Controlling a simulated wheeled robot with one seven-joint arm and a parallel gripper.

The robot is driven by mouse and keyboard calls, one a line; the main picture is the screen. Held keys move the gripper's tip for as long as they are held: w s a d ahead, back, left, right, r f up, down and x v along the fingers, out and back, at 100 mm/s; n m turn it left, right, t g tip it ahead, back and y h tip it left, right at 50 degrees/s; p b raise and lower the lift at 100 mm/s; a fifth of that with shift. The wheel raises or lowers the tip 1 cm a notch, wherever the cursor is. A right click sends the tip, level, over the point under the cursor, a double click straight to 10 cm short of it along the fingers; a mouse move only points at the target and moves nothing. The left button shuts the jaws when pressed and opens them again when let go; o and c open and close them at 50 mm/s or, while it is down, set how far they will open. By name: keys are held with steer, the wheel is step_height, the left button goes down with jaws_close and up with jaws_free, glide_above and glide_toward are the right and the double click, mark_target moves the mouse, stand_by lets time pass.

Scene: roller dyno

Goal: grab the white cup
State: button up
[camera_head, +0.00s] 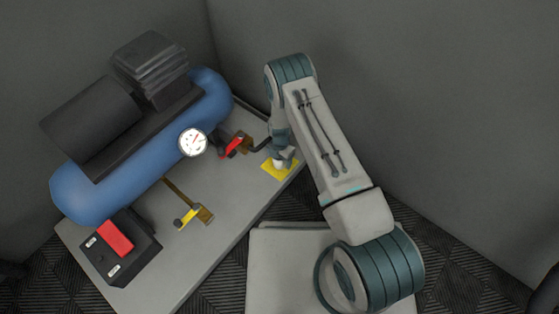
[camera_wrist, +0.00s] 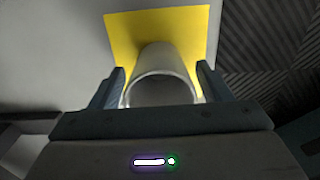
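The white cup (camera_wrist: 163,62) stands on a yellow square mat (camera_wrist: 122,33) in the wrist view. Its round open rim faces my camera. My gripper (camera_wrist: 161,75) is open, with one finger on each side of the cup and a narrow gap visible near the fingertips. In the head view the cup (camera_head: 279,163) shows as a small white shape on the yellow mat (camera_head: 270,169). My gripper (camera_head: 280,155) is right above it and hides part of it.
The mat lies near the right end of a grey table (camera_head: 235,205). A blue tank (camera_head: 150,165) with a gauge (camera_head: 193,141) fills the left. A red-handled valve (camera_head: 235,146), a yellow-handled part (camera_head: 188,216) and a black box with a red switch (camera_head: 115,238) are nearby.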

steer(key=c, duration=0.7)
steer(key=shift+c, duration=0.2)
